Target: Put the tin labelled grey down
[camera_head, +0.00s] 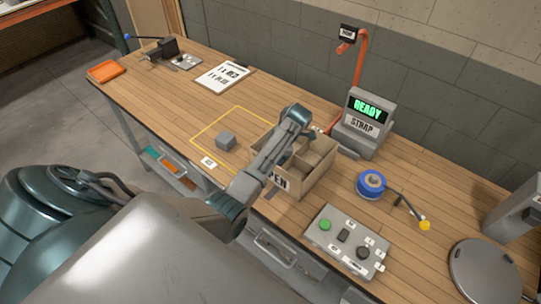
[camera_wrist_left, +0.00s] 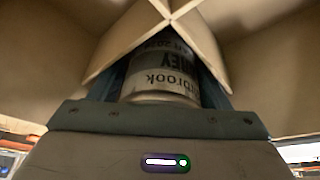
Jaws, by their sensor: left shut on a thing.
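In the left wrist view a pale metal tin (camera_wrist_left: 163,72) with dark lettering that appears upside down sits between the fingers of my left gripper (camera_wrist_left: 160,88). Its label is partly covered and I cannot read it fully. The gripper is shut on the tin, with cardboard dividers (camera_wrist_left: 165,15) crossing close in front. In the head view my left arm reaches over an open cardboard box (camera_head: 293,187) on the bench. The fingers and the tin are hidden there by my arm and the box. I cannot tell whether the tin touches the box floor. My right gripper is not in view.
The bench (camera_head: 165,85) is mostly clear at left.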

